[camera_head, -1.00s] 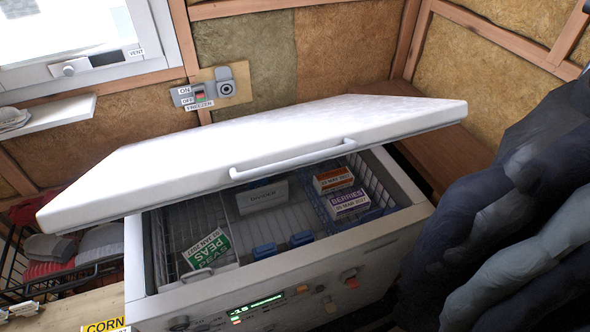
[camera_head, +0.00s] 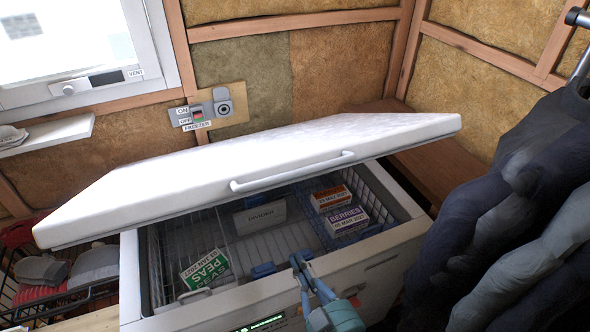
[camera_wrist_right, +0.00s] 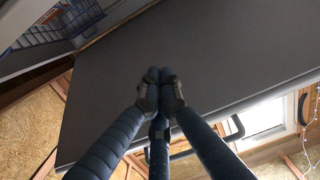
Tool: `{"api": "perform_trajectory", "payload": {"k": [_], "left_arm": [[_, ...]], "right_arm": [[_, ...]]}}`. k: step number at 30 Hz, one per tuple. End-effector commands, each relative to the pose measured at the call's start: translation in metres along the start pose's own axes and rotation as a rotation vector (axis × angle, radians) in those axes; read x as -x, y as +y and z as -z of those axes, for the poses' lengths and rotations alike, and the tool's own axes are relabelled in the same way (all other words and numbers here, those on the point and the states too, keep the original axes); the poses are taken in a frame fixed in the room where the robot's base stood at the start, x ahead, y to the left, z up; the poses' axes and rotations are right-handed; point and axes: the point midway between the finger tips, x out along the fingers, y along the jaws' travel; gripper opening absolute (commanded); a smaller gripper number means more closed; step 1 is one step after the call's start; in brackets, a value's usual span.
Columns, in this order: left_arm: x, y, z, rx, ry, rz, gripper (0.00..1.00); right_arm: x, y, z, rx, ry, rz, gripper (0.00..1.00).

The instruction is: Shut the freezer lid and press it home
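The white freezer lid (camera_head: 250,165) is partly raised and tilted in the head view, with a gap below its front edge. Its bar handle (camera_head: 292,173) is on the front edge. The open freezer body (camera_head: 375,270) stands below. My right gripper (camera_head: 298,260) is in front of the opening, below the handle and apart from it. In the right wrist view, its fingertips (camera_wrist_right: 158,76) are together, with nothing seen between them, against the large grey surface of the lid (camera_wrist_right: 215,55). Whether they touch it cannot be told. My left gripper is not in view.
Inside the freezer are a PEAS box (camera_head: 205,268), a BERRIES box (camera_head: 346,220), an orange-and-white box (camera_head: 331,198) and a divider (camera_head: 260,217). Dark jackets (camera_head: 500,210) crowd the right side. A wall switch panel (camera_head: 208,108) is behind the lid.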

Motion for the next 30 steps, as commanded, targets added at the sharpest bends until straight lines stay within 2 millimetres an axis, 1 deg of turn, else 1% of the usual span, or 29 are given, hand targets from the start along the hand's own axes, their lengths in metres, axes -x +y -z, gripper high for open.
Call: {"api": "perform_trajectory", "payload": {"k": [1, 2, 3, 6, 9, 11, 13, 17, 28, 29, 30], "left_arm": [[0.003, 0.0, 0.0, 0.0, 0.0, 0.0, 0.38], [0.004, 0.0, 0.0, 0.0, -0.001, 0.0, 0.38], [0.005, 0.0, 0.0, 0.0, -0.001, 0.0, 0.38], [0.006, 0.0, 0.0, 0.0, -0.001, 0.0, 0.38], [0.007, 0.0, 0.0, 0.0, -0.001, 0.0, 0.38], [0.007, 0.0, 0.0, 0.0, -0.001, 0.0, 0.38], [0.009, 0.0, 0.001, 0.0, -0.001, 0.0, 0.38], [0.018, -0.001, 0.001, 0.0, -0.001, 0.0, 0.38], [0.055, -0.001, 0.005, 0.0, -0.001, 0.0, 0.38], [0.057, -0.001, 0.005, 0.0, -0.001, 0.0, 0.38], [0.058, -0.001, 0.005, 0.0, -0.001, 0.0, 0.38]], "right_arm": [[0.005, 0.0, 0.055, -0.003, 0.094, -0.005, 0.0], [0.009, 0.001, 0.083, -0.004, 0.144, -0.009, 0.0], [0.015, 0.002, 0.117, -0.005, 0.207, -0.014, 0.0], [0.034, 0.006, 0.183, -0.011, 0.328, -0.027, 0.0], [0.047, 0.009, 0.221, -0.014, 0.399, -0.036, 0.0], [0.051, 0.01, 0.233, -0.015, 0.422, -0.039, 0.0], [0.051, 0.011, 0.241, -0.015, 0.433, -0.041, 0.0], [0.038, 0.012, 0.25, -0.015, 0.437, -0.042, 0.0], [-0.032, 0.016, 0.284, -0.015, 0.435, -0.042, 0.0], [-0.037, 0.016, 0.285, -0.015, 0.435, -0.042, 0.0], [-0.038, 0.015, 0.277, -0.013, 0.426, -0.04, 0.0]]}}
